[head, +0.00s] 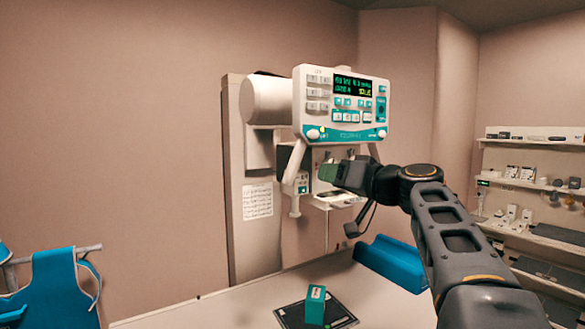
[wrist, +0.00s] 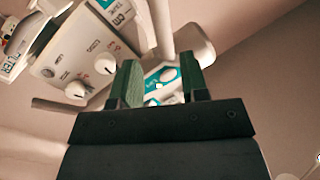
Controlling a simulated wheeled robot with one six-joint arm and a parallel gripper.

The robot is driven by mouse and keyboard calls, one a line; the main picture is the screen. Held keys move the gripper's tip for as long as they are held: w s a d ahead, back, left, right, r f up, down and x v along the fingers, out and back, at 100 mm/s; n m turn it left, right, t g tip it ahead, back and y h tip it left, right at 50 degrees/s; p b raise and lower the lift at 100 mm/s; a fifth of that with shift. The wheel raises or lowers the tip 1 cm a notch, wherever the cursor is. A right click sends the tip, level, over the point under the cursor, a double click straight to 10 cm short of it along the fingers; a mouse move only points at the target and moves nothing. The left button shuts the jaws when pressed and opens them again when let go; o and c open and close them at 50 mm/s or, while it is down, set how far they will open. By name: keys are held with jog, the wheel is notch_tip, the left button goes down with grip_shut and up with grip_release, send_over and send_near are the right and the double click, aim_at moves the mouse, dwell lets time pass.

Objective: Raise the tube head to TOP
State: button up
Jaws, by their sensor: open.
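The tube head (head: 340,125) is a white box with a teal-trimmed control panel, a lit green display and several buttons. It is mounted on a tall pale column (head: 236,200) against the wall, with a white cylinder (head: 265,100) at its left. Pale handles slant down below the panel. My gripper (head: 328,172) is just below the panel in the head view, with its green fingers apart. In the wrist view my gripper (wrist: 158,80) is open. A pale bar and a white-and-teal part show beyond and between the fingers; I cannot tell whether they touch.
A table (head: 200,315) below carries a dark plate (head: 290,317) with a teal block (head: 315,305), and a blue trough (head: 390,262). Shelves (head: 540,185) with small items stand at the right. A blue apron (head: 65,285) hangs at the left.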

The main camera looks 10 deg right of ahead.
aim_at(296, 169)
jog(key=p+x, duration=0.5)
jog(key=x, duration=0.6)
jog(key=shift+w+a+r, duration=0.15)
jog(key=shift+w+a, duration=0.35)
jog(key=shift+w, duration=0.3)
jog(key=shift+c, duration=0.3)
grip_shut()
